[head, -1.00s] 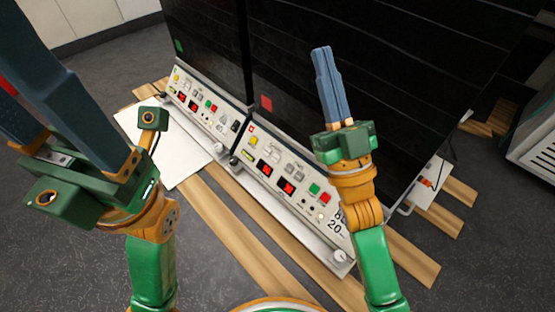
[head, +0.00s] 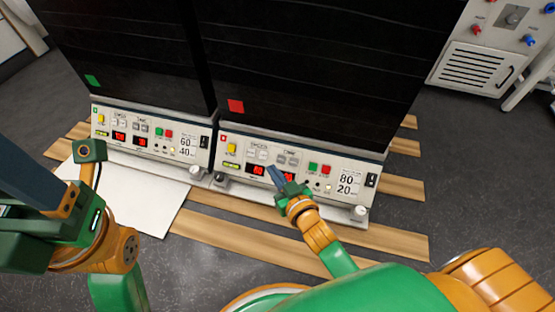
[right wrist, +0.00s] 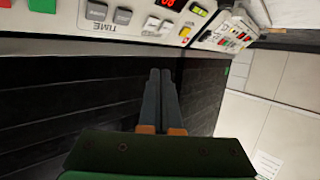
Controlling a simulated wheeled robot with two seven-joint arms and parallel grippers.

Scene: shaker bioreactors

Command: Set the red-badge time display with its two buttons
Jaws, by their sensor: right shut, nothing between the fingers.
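The red-badge unit is the right-hand one, with a red square (head: 236,106) on its dark front. Its white control panel (head: 240,149) carries a red speed display (head: 258,170) and a time display (head: 289,177), which my right gripper partly covers. Two grey time buttons (head: 286,159) sit above that display; they also show in the right wrist view (right wrist: 109,13). My right gripper (head: 272,172) is shut and empty, its tips in front of the panel near the time display. Contact cannot be told. My left gripper (head: 40,190) is open and empty at the left, partly out of frame.
A green-badge unit with a similar panel (head: 150,135) stands directly to the left. A printed label (head: 347,184) reads 80 over 20. A white board (head: 135,195) and wooden slats (head: 230,235) lie on the floor. A grey cabinet (head: 480,65) stands at back right.

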